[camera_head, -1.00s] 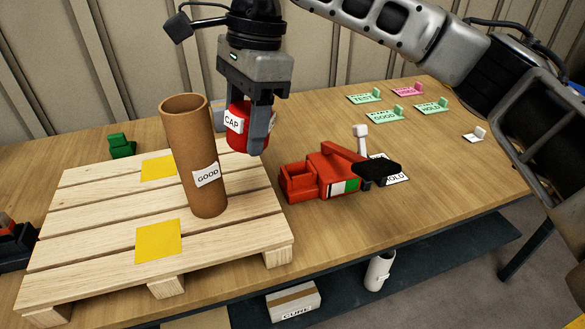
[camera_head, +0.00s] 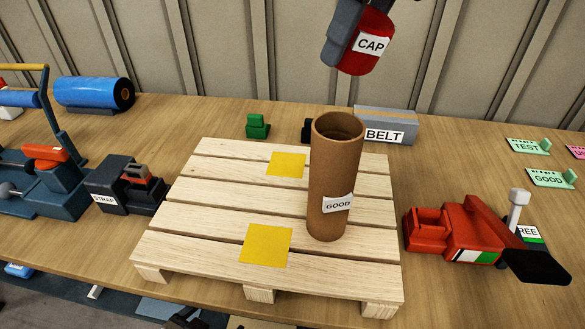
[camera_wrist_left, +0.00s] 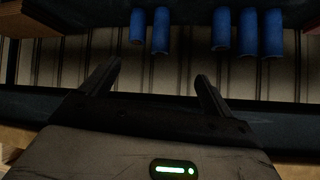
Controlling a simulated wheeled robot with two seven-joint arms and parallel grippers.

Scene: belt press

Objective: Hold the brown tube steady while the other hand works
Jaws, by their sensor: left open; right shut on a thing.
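The brown tube (camera_head: 334,180) stands upright on the right part of the wooden pallet (camera_head: 212,232), its top end open and a GOOD label on its side. My right gripper (camera_head: 347,42) is at the top edge of the head view, partly cut off. It is shut on a red cap (camera_head: 358,61) labelled CAP, held above and apart from the tube. My left gripper shows only in the left wrist view (camera_wrist_left: 158,84), open with nothing between its fingers. No gripper touches the tube.
Yellow squares (camera_head: 265,244) lie on the pallet. A red device (camera_head: 446,232) with a black end is right of it; a STRAP unit (camera_head: 122,190) is left. A grey BELT box (camera_head: 384,122) stands behind. Several blue cylinders (camera_wrist_left: 221,32) show in the left wrist view.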

